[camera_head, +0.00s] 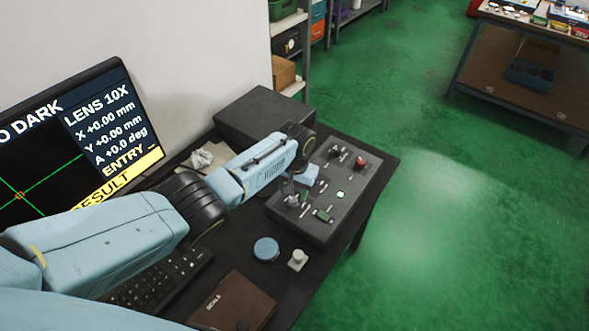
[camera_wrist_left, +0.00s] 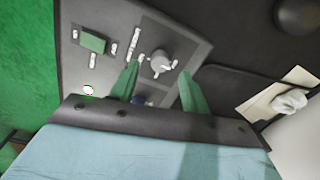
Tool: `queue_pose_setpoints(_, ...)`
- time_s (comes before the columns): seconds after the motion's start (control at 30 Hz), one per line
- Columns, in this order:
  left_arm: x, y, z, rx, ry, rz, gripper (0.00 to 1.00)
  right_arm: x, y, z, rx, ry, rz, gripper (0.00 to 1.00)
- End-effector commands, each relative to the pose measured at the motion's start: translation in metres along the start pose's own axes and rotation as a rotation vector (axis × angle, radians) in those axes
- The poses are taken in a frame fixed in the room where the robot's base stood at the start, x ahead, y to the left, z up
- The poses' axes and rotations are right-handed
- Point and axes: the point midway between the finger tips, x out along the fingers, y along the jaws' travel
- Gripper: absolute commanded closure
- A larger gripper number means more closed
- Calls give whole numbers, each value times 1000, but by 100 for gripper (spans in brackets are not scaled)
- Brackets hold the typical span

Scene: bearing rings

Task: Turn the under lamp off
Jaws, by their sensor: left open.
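The dark control box (camera_head: 372,178) stands on the bench. It carries a grey knob (camera_wrist_left: 162,62), a green rocker switch (camera_head: 323,215), a small lit button (camera_head: 340,194) and a red knob (camera_head: 361,162). Its labels are too small to read, so I cannot tell which control belongs to the under lamp. My left gripper (camera_head: 292,190) is open over the box's near left part. In the left wrist view its green fingers (camera_wrist_left: 160,82) stand apart, with the grey knob just beyond their tips. The green rocker (camera_wrist_left: 95,42) lies to their left. My right gripper is not in view.
The monitor (camera_head: 40,150) at left reads DARK and LENS 10X. A keyboard (camera_head: 160,285), brown booklet (camera_head: 235,302), blue disc (camera_head: 266,250) and small pale part (camera_head: 297,260) lie near the box. A dark case (camera_head: 262,115) stands behind it. Green floor is free at right.

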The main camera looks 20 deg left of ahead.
Motion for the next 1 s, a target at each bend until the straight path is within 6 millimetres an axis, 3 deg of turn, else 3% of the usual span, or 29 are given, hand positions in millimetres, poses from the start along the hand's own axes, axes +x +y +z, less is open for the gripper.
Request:
queue_pose_setpoints(0.03, -17, 0, -1, 0, 4, 1, 53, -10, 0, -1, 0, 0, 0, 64)
queue_pose_setpoints(0.2, -55, 0, 0, 1, 4, -1, 53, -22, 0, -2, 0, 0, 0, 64)
queue_pose_setpoints(0.4, -86, 0, 0, 0, 2, -1, 53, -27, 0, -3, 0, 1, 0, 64)
queue_pose_setpoints(0.6, -98, 0, 0, 0, 0, -1, 53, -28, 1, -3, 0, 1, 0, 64)
queue_pose_setpoints(1.0, -99, 0, 0, 0, 0, -1, 53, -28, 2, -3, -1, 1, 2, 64)
